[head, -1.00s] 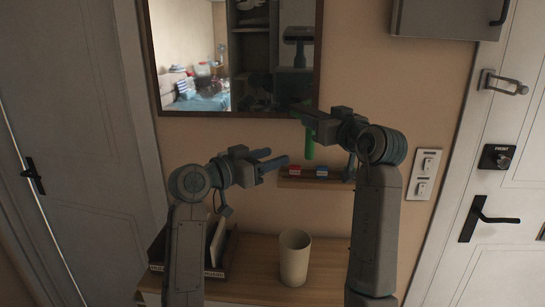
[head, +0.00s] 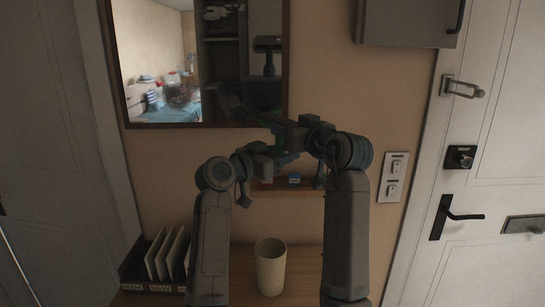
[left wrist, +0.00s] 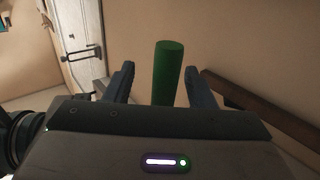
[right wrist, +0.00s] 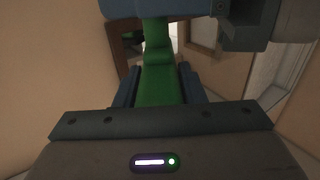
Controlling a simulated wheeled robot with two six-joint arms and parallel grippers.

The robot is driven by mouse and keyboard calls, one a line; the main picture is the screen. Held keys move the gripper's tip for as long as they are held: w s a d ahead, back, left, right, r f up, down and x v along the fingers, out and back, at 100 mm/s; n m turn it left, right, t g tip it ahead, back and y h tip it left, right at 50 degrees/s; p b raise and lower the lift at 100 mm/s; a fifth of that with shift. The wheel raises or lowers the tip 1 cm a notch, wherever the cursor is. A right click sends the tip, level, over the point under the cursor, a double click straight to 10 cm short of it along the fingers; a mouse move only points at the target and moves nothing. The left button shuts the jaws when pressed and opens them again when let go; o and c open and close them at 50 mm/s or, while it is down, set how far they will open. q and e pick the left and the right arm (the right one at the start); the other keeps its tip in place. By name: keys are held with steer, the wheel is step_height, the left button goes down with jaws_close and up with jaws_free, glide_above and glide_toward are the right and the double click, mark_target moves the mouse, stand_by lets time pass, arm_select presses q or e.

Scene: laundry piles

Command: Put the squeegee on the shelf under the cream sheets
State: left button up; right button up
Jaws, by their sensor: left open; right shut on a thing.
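The green squeegee (head: 279,142) is in front of the wall below the mirror, mostly hidden by my grippers in the head view. My right gripper (right wrist: 158,88) is shut on its green body (right wrist: 158,82). My left gripper (left wrist: 165,85) is open, with the green handle (left wrist: 168,70) showing between its two fingers; I cannot tell whether they touch it. In the head view my left gripper (head: 282,160) is just below my right gripper (head: 280,125). No cream sheets are in view.
A small wall ledge (head: 265,187) holds a blue item (head: 294,179). Below, a wooden console top (head: 305,258) bears a beige cup (head: 271,268) and a dark organiser (head: 150,287). A mirror (head: 288,60) hangs above. A white door (head: 490,170) stands at right.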

arm_select(q)
steer(key=shift+d, duration=0.1)
jaws_close()
steer(key=shift+r, duration=0.1)
arm_select(e)
steer(key=o, duration=1.2)
steer(key=shift+c, duration=0.2)
